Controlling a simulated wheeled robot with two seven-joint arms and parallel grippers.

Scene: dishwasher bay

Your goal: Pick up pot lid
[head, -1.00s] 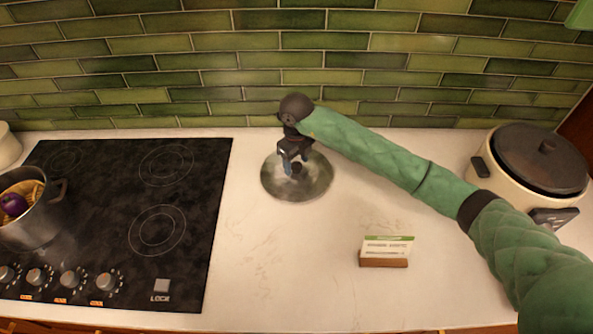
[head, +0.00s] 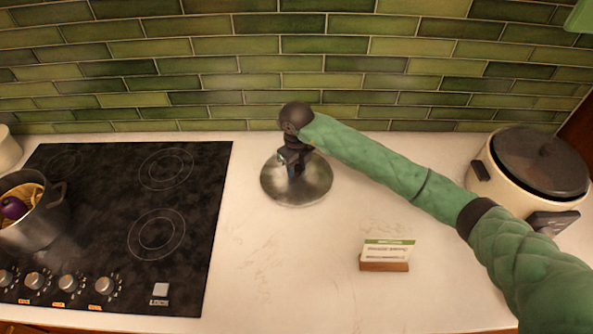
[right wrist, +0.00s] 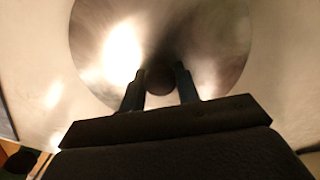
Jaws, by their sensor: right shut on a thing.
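The pot lid (head: 312,188) is a round, shiny metal disc on the white counter, right of the cooktop. In the right wrist view the lid (right wrist: 215,45) fills the upper middle, with its dark round knob (right wrist: 160,80) between the fingers. My right gripper (head: 293,172) reaches down over the lid's centre and is shut on the knob; it also shows in the right wrist view (right wrist: 160,88). In the head view the gripper hides the knob. I cannot tell whether the lid touches the counter. My left gripper is not in view.
A black cooktop (head: 110,225) is at the left, with a metal pot (head: 40,225) holding food at its left edge. A small card on a wooden stand (head: 384,266) is right of the lid. A lidded cooker (head: 530,175) stands at the far right. Green tiles (head: 230,65) form the back wall.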

